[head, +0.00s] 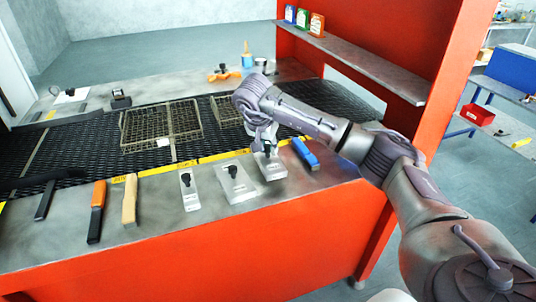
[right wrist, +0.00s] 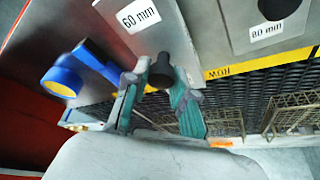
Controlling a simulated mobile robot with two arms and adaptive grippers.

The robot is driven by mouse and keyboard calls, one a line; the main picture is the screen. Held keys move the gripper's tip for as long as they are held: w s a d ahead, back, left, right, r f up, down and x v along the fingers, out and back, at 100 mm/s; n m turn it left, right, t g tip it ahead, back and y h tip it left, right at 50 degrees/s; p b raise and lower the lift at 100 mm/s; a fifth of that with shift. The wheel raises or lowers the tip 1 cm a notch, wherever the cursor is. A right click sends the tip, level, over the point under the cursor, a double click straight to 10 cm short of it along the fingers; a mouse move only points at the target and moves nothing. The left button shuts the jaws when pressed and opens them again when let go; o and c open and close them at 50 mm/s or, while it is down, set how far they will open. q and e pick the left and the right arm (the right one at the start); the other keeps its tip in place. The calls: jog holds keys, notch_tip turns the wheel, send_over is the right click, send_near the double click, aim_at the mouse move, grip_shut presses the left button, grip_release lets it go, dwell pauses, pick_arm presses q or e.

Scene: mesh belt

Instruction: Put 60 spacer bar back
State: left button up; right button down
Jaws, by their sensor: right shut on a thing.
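The 60 spacer bar (head: 272,171) is a flat grey metal plate with a black knob, the rightmost of the plates along the front ledge. In the right wrist view its white "60 mm" label (right wrist: 139,15) shows. My right gripper (head: 265,147) comes down over it from above, its fingers closed around the black knob (right wrist: 161,72). I cannot tell whether the plate touches the ledge or is just above it. The 80 mm bar (head: 237,184) lies to its left; its label also shows in the right wrist view (right wrist: 266,31). My left gripper is not in view.
A blue-handled tool (head: 305,153) lies close right of the bar. A narrower plate (head: 188,191), a wooden-handled tool (head: 130,199) and an orange-handled tool (head: 97,208) lie left. Behind run a yellow strip (head: 206,160) and the black mesh belt (head: 85,138) with wire baskets (head: 160,122).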

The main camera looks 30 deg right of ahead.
aim_at(267, 153)
notch_tip(267, 153, down, 4)
jog(key=shift+r+p, duration=0.25)
jog(key=shift+p, duration=0.25)
jog(key=shift+f, duration=0.1)
jog(key=c, duration=0.9)
grip_release()
jog(key=shift+f, duration=0.15)
jog(key=shift+c, duration=0.2)
jog(key=shift+r, duration=0.25)
jog(key=b+v, duration=0.2)
jog(key=v, duration=1)
jog(key=shift+s+d, duration=0.1)
jog(key=shift+d, duration=0.05)
